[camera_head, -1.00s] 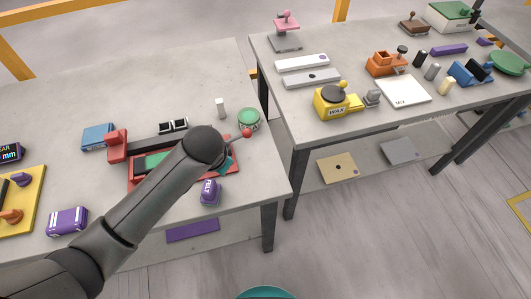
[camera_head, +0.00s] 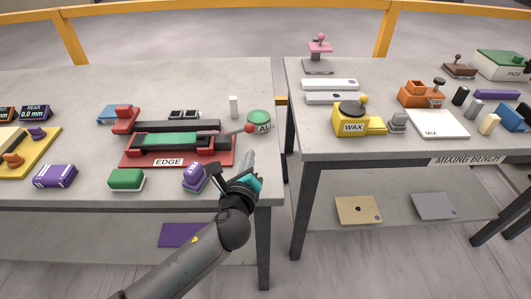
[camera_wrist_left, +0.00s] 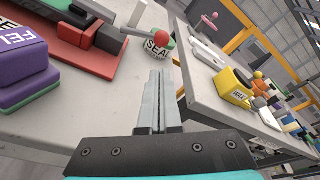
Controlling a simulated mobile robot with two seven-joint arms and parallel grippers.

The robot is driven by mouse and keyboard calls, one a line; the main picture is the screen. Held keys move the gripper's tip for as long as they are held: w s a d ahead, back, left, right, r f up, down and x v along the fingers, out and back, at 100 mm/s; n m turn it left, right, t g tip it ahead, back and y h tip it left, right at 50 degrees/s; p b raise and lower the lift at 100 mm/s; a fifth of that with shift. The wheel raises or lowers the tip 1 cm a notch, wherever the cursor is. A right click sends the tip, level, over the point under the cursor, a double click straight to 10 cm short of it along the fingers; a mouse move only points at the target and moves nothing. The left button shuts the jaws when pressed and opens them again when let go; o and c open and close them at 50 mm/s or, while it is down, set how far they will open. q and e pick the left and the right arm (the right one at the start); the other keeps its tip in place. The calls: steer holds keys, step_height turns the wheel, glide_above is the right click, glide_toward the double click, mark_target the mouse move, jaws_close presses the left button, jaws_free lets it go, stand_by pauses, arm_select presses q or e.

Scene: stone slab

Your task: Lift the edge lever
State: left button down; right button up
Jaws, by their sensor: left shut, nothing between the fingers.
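The red EDGE device (camera_head: 168,161) lies on the left bench with a green strip along its middle. Its lever is a thin grey rod reaching out to the right with a red ball knob (camera_head: 249,128); it looks low, close to level. In the left wrist view the knob (camera_wrist_left: 161,38) appears beyond my fingertips, in front of the SEAL tin (camera_wrist_left: 150,59). My left gripper (camera_head: 249,160) is shut and empty at the bench's front right corner, nearer the front than the knob and apart from it. My right gripper is not in view.
The green SEAL tin (camera_head: 259,121) stands close behind the knob. The purple FELT block (camera_head: 195,178) sits just left of my gripper, with a green block (camera_head: 126,180) farther left. A gap separates this bench from the mixing bench (camera_head: 385,145).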

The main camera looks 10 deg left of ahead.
mark_target(239, 130)
arm_select(q)
steer(key=shift+s+d+m, duration=0.1)
steer(key=shift+d+m, duration=0.1)
steer(key=shift+m, duration=0.2)
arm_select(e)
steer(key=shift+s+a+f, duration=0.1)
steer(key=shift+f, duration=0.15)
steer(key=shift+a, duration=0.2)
arm_select(q)
steer(key=b+x, duration=0.2)
steer(key=x, duration=0.7)
steer(key=shift+w+b, duration=0.35)
steer(key=shift+w, duration=0.1)
steer(key=shift+w+a, duration=0.1)
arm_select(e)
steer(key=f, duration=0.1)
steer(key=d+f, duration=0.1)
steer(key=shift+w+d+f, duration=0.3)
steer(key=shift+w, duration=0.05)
